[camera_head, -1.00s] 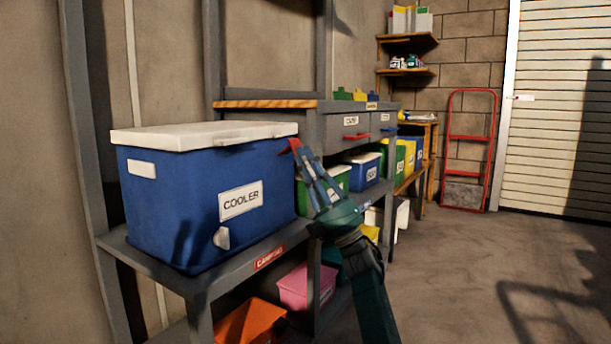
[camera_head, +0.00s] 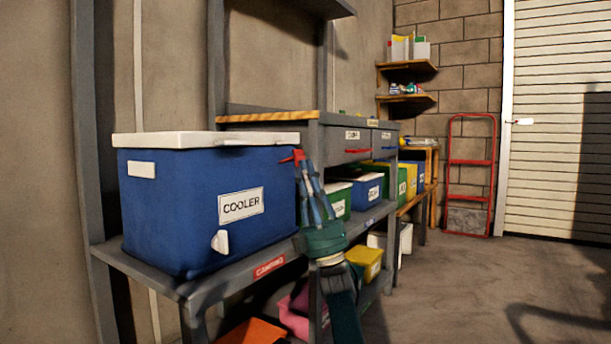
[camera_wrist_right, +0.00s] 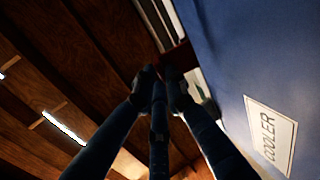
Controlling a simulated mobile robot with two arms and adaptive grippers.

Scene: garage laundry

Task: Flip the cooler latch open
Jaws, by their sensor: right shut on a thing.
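The blue cooler (camera_head: 170,215) with a white lid (camera_head: 200,139) stands on the grey shelf at left, its lid down. A small red piece (camera_head: 292,157), seemingly the latch, shows at the cooler's right edge just below the lid. My right gripper (camera_head: 298,162) reaches up to it and is shut on it; the fingers partly hide the contact. In the right wrist view my gripper (camera_wrist_right: 162,82) has its fingertips close together beside the cooler's blue wall (camera_wrist_right: 240,60), with dark red just beyond them. My left gripper is not in view.
The grey shelf (camera_head: 230,275) carries a red label under the cooler. Green and blue bins (camera_head: 362,188) stand right of my gripper, under the drawers (camera_head: 352,142). Pink and orange bins sit below. The floor at right is clear up to a red hand truck (camera_head: 470,172).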

